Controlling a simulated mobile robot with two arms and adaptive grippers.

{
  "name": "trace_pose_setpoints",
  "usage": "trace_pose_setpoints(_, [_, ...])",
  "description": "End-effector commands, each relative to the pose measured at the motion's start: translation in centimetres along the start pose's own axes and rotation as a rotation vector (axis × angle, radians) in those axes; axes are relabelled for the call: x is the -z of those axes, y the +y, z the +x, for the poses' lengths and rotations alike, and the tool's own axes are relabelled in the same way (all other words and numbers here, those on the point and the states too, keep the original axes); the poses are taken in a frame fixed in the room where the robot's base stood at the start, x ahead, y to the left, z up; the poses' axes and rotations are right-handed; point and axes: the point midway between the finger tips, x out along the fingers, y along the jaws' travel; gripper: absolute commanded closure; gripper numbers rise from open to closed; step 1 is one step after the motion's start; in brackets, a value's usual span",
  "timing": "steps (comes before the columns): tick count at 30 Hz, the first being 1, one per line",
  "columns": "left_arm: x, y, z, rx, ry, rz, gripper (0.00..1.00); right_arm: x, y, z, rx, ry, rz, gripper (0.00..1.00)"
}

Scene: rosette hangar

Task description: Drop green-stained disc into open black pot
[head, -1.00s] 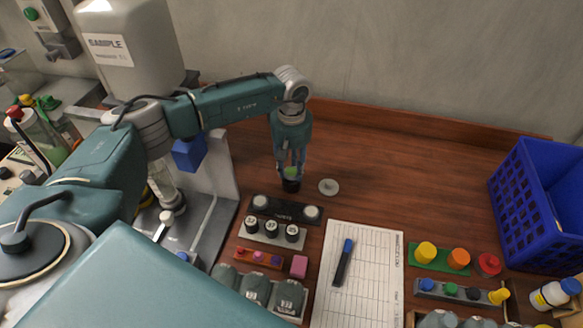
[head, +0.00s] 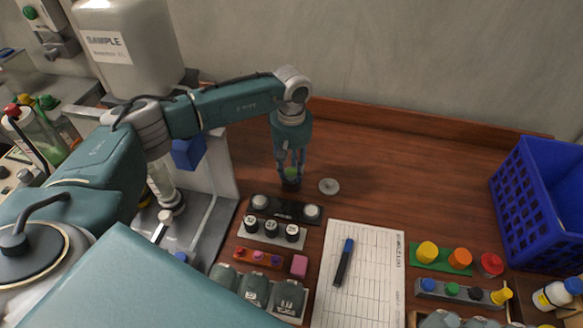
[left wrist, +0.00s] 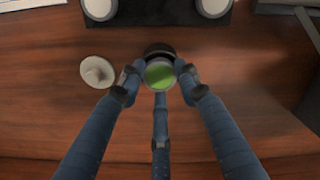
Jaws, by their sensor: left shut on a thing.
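My left gripper (head: 290,170) points down over the open black pot (head: 291,186) on the wooden bench. It is shut on the green-stained disc (head: 291,174), held at the pot's mouth. In the left wrist view the fingertips (left wrist: 158,76) pinch the disc (left wrist: 160,74) from its sides. The dark rim of the pot (left wrist: 158,49) shows just beyond and below the disc. I cannot tell whether the disc touches the rim. A round grey lid with a knob (head: 329,186) lies on the bench right of the pot; it also shows in the left wrist view (left wrist: 97,72). My right gripper is not seen.
A black holder with two pale round caps (head: 285,209) sits just in front of the pot. A rack of numbered black vials (head: 272,230) is nearer. A ruled sheet (head: 370,265) with a marker (head: 343,262) lies right. The bench behind the lid is clear.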

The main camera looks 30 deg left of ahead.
Motion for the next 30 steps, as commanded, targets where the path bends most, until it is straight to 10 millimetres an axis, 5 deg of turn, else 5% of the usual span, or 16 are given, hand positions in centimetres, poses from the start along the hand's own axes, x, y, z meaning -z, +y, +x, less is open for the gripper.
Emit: trace_pose_setpoints(30, [0.02,-0.01,0.0,0.0,0.0,0.0,0.86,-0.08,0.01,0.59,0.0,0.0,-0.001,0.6])
